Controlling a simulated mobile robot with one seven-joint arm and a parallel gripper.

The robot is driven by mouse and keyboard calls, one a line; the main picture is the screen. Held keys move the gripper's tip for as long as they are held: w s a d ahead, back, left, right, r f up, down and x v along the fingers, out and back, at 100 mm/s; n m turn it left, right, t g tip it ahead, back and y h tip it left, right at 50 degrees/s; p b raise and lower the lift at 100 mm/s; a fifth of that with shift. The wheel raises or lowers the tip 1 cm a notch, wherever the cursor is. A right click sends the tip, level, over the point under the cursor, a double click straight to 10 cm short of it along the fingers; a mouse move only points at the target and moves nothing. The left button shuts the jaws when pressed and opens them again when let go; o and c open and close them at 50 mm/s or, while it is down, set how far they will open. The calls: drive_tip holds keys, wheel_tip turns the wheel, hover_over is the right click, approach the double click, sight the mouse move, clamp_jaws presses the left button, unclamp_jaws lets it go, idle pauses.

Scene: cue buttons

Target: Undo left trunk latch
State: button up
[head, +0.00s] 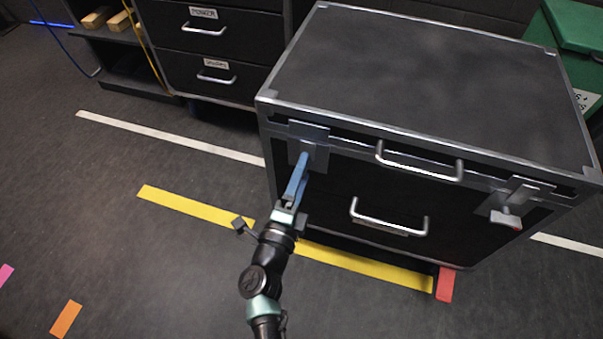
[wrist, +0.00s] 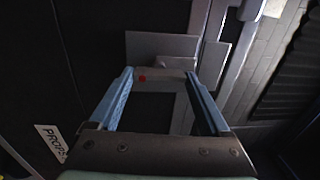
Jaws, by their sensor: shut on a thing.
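The black trunk (head: 440,70) with metal edges stands at the right in the head view, its lid down. Its left latch (head: 308,133) is a grey metal plate and tab at the front left corner. My gripper (head: 303,160) reaches up to this latch with its blue fingers. In the wrist view my gripper (wrist: 160,76) has its two fingers on either side of the grey latch piece (wrist: 165,74), which bears a red dot, and is shut on it. The fingers hide part of the latch in the head view.
The right latch (head: 512,203) sits at the trunk's front right. Two metal handles (head: 420,163) are on the front between the latches. A drawer cabinet (head: 215,45) stands behind to the left. The floor (head: 130,250) with tape strips is clear at left.

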drive_tip(key=o, duration=1.2)
drive_tip(key=p+v, duration=0.3)
drive_tip(key=v, duration=1)
drive_tip(key=shift+f, duration=0.1)
